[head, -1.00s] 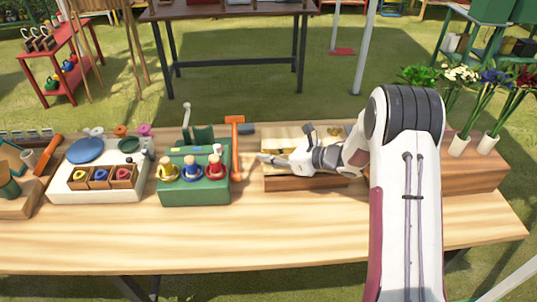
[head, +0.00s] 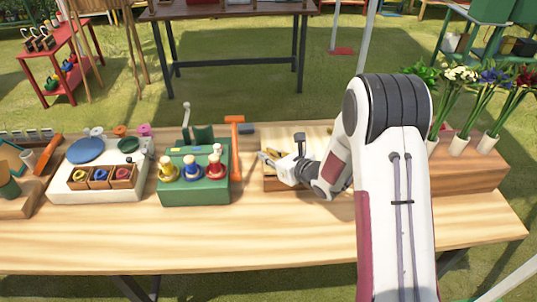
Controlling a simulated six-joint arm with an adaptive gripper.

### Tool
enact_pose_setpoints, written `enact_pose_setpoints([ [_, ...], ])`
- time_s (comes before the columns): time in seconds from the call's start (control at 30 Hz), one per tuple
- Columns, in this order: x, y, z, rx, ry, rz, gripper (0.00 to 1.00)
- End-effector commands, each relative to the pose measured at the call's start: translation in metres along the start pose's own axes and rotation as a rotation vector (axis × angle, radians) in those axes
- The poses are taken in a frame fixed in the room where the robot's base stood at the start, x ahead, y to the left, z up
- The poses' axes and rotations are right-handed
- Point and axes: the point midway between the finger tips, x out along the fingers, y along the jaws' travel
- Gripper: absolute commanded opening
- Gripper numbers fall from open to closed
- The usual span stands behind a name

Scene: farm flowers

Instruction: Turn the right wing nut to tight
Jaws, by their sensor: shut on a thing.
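My gripper (head: 268,157) is low over the left part of a light wooden box (head: 290,185), pointing left. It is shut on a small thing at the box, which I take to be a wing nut. The nut is too small and too covered by the fingers to make out, and so is how it is turned. My wrist and forearm hide the right part of the box top.
Flower vases (head: 487,145) stand at the right. The table's front strip (head: 240,240) is clear.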

Motion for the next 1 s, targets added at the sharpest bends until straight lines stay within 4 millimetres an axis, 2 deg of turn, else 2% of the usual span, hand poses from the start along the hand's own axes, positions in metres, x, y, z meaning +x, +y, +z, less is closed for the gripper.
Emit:
enact_pose_setpoints([
  [0.03,-0.0001,0.0001,0.0062,0.003,-0.012,-0.013,0.00],
  [0.87,0.0004,-0.0013,0.0084,0.030,-0.017,-0.084,0.00],
  [0.9,0.0004,-0.0013,0.0085,0.030,-0.018,-0.084,0.23],
  [0.93,0.0004,-0.0013,0.0082,0.030,-0.017,-0.084,0.30],
  [1.0,0.0004,-0.0010,0.0068,0.031,-0.014,-0.084,0.33],
])
